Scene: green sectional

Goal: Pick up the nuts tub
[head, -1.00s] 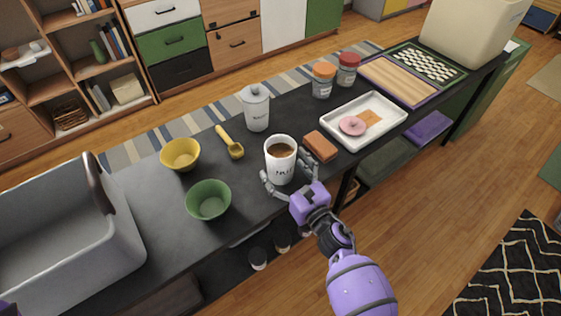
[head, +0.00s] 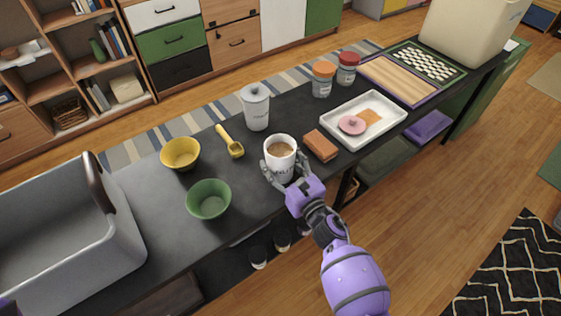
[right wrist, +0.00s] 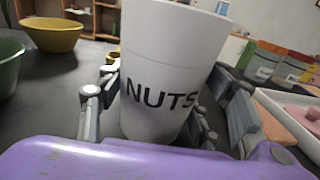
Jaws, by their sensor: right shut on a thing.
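The nuts tub (head: 280,147) is a white, open-topped cup with brown contents, upright on the dark counter (head: 150,225). In the right wrist view its black "NUTS" lettering (right wrist: 160,97) faces me. My purple right gripper (head: 281,174) is at its near side, with grey fingers closed around both sides of the tub. I cannot tell any gap between the tub's base and the counter. My left gripper does not show.
A green bowl (head: 208,200), yellow bowl (head: 180,154), yellow scoop (head: 231,143) and lidded white canister (head: 255,107) stand left and behind. A brown sponge-like block (head: 321,146) and white tray (head: 340,125) are close on the right. A grey bin (head: 120,245) fills the left end.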

